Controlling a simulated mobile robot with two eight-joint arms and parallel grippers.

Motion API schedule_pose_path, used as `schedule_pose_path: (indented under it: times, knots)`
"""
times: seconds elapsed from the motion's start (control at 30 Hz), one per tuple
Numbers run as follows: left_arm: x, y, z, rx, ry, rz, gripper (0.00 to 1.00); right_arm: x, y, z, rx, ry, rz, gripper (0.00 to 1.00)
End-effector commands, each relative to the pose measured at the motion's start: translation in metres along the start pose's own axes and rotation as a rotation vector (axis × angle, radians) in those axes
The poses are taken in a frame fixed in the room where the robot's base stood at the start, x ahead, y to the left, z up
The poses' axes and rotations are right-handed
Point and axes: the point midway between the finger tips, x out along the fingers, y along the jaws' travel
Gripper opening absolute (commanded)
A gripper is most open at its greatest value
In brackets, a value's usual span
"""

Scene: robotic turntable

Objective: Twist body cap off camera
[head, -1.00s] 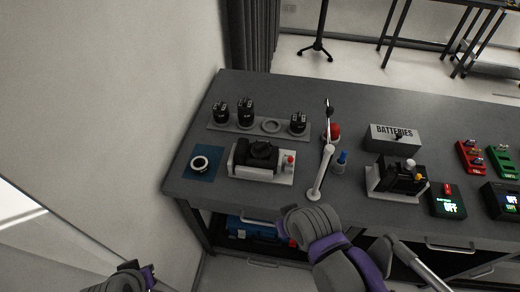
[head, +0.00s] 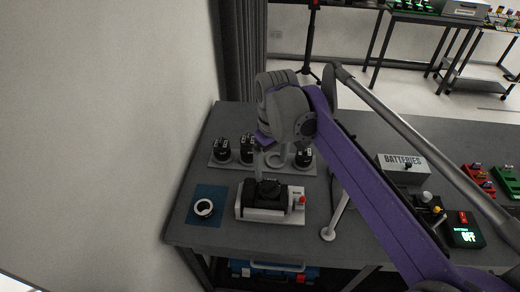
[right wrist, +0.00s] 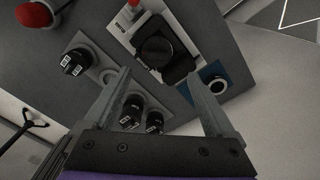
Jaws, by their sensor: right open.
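The camera (head: 263,212) is a black body in a white cradle near the bench's left end. The round black body cap (head: 267,187) is on its upward-facing front. In the right wrist view the camera (right wrist: 178,68) lies beyond the fingers, with the dark round cap (right wrist: 157,47) facing me. My right gripper (head: 270,158) hangs above and behind the camera in the head view. Its two fingers (right wrist: 158,80) are wide apart in the right wrist view, with nothing between them and apart from the cap. My left gripper is out of view.
Black lenses (head: 221,148) stand on a grey rack (head: 235,166) behind the camera. A ring lies on a blue mat (head: 207,193) to the left. A white post (head: 335,217) stands to the right. The BATTERIES box (head: 403,168) is farther right, partly behind my right arm.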

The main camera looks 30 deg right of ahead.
Motion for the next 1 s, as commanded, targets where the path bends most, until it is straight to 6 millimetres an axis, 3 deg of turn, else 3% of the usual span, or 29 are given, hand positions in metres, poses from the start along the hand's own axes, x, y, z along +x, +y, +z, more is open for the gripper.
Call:
schedule_pose_path:
  times: [0.13, 0.27, 0.7, 1.0]
  knots:
    - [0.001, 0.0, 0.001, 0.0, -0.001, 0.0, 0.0, -0.005, 0.008, -0.007, -0.015, -0.031, -0.012, 0.9]
    - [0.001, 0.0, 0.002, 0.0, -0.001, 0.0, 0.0, 0.004, 0.008, -0.008, -0.018, -0.034, -0.014, 0.9]
    - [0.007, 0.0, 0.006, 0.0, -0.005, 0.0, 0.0, 0.079, 0.007, -0.005, -0.017, -0.032, -0.013, 0.9]
    - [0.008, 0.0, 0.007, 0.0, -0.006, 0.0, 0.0, 0.101, 0.007, -0.004, -0.017, -0.031, -0.013, 0.9]
